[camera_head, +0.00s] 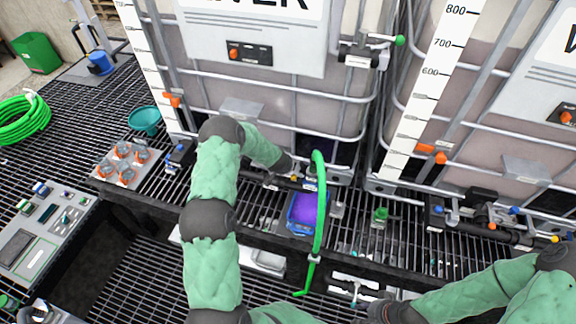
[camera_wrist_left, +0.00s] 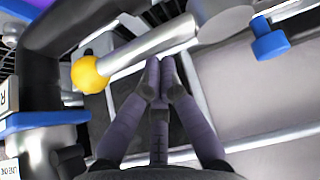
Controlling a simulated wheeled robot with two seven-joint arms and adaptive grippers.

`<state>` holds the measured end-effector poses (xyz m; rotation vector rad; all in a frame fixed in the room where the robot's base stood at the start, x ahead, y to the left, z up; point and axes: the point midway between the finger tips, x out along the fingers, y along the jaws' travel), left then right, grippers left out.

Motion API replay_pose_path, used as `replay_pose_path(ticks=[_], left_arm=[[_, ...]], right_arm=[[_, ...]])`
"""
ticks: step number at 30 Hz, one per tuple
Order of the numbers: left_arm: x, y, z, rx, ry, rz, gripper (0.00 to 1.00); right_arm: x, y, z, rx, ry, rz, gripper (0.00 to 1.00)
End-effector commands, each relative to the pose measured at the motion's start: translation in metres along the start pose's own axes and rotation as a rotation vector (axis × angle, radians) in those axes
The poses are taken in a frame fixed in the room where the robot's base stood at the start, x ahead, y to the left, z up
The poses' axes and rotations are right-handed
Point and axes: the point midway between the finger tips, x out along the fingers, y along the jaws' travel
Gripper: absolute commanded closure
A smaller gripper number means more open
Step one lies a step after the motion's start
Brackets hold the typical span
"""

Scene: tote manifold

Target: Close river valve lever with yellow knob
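The river valve lever (camera_wrist_left: 148,48) is a pale metal rod with a round yellow knob (camera_wrist_left: 90,74) at its left end in the left wrist view. It slants up right to a grey hub. My left gripper's dark fingers (camera_wrist_left: 160,72) meet at their tips just below the middle of the lever. They look shut with nothing between them; I cannot tell whether they touch the rod. In the head view my left arm reaches to the pipe under the tank marked "VER" (camera_head: 262,30), and the fingertips are hidden. My right gripper (camera_head: 378,312) is at the bottom edge, its fingers unclear.
A blue-handled fitting (camera_wrist_left: 268,40) sits right of the lever, and a black pipe (camera_wrist_left: 60,30) is at left. In the head view a green hose (camera_head: 320,205) hangs beside a blue container (camera_head: 292,222) with purple contents. A second tank (camera_head: 480,100) stands at right.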

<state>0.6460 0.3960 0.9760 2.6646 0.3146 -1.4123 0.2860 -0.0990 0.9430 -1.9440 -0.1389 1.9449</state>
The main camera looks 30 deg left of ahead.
Motion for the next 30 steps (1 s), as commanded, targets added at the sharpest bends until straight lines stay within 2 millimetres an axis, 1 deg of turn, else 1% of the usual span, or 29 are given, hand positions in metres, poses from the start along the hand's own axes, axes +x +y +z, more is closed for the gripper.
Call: replay_pose_path(ticks=[6,10,24,30], left_arm=[[-0.011,0.000,0.012,-0.001,0.000,0.000,1.00],[-0.015,0.000,0.015,-0.002,0.001,0.000,1.00],[-0.017,0.000,0.016,0.000,0.001,0.001,1.00],[-0.016,0.000,0.015,0.014,0.003,0.011,1.00]], right_arm=[[0.005,0.002,0.000,0.000,0.000,0.000,0.60],[0.006,0.002,0.000,0.000,0.000,0.000,0.60],[0.007,0.002,0.000,0.000,0.000,0.000,0.60],[0.011,0.004,0.000,0.000,0.000,0.000,0.60]])
